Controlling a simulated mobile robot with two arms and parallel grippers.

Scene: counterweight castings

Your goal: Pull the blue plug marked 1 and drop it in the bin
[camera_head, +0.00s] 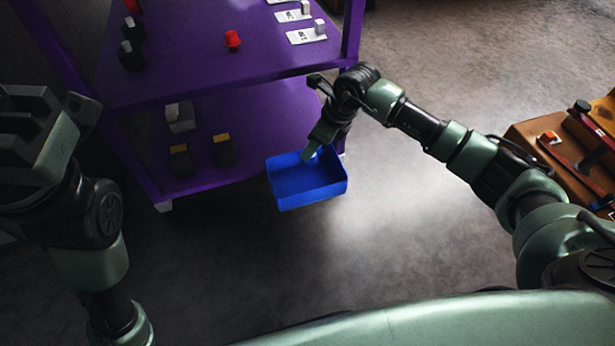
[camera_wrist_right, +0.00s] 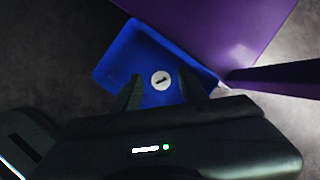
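The blue plug, with a white disc bearing a dark mark (camera_wrist_right: 161,80), sits midway between my right gripper's fingertips (camera_wrist_right: 161,88) in the right wrist view; its blue body blends with the bin behind. My right gripper (camera_head: 311,153) points down over the blue bin (camera_head: 318,193) in the head view and looks shut on the plug, which shows as a bit of brighter blue. The bin also shows in the right wrist view (camera_wrist_right: 125,52). My left gripper (camera_head: 38,135) is at the left edge, away from the bin, and its opening cannot be made out.
A purple shelf unit (camera_head: 190,62) stands behind the bin. It holds a red plug (camera_head: 233,40), dark pieces with red or grey tops and white labelled plates (camera_head: 306,35). Dark blocks with yellow tops (camera_head: 224,150) are lower down. A brown crate (camera_head: 545,160) stands right.

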